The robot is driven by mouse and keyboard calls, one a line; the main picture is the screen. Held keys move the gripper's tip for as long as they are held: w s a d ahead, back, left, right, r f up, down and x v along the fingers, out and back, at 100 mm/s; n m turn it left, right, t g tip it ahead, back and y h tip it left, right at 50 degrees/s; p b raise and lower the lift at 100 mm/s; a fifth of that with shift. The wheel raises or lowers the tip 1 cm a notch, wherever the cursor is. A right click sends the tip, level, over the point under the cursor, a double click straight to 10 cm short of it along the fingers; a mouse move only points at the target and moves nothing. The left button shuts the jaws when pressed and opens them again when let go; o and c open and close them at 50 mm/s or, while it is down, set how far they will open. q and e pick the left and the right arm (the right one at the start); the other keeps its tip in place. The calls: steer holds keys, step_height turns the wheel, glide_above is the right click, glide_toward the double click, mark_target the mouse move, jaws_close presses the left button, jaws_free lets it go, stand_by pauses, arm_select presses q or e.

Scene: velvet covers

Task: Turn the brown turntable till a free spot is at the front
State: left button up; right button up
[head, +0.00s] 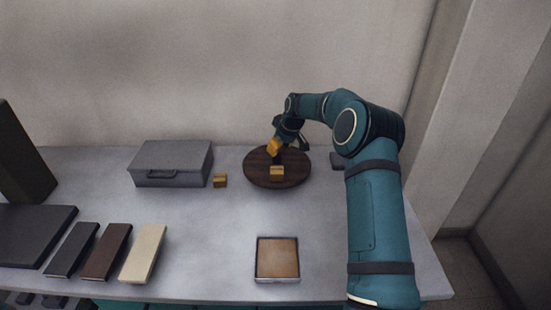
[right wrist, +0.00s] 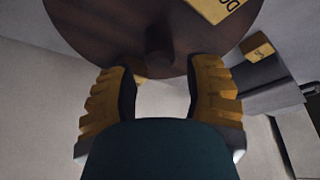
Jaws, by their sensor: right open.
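The brown round turntable (head: 258,175) stands on the table towards the back; its dark top also shows in the right wrist view (right wrist: 100,25). A yellow block (head: 277,171) sits at its front, and lettering shows on it in the right wrist view (right wrist: 213,8). A short dark peg (right wrist: 158,42) stands up from the turntable. My right gripper (head: 279,148) is above the back part of the turntable, its yellow fingers (right wrist: 160,82) open either side of the peg's line. A small yellow piece (right wrist: 140,78) shows by the turntable's edge, partly hidden. My left gripper is out of view.
A second yellow block (head: 220,181) stands left of the turntable, next to a grey lidded box (head: 172,164). A shallow tray (head: 277,281) with a brown inside lies at the front. Dark, brown and cream slabs (head: 143,253) lie at left. The table between tray and turntable is clear.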

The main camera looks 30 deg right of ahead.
mark_target(276, 156)
steer(key=x, duration=0.5)
steer(key=shift+w+f+b, duration=0.2)
steer(key=shift+f+b, duration=0.1)
steer(key=shift+b, duration=0.05)
steer(key=shift+o, duration=0.2)
steer(key=shift+a, duration=0.1)
jaws_close()
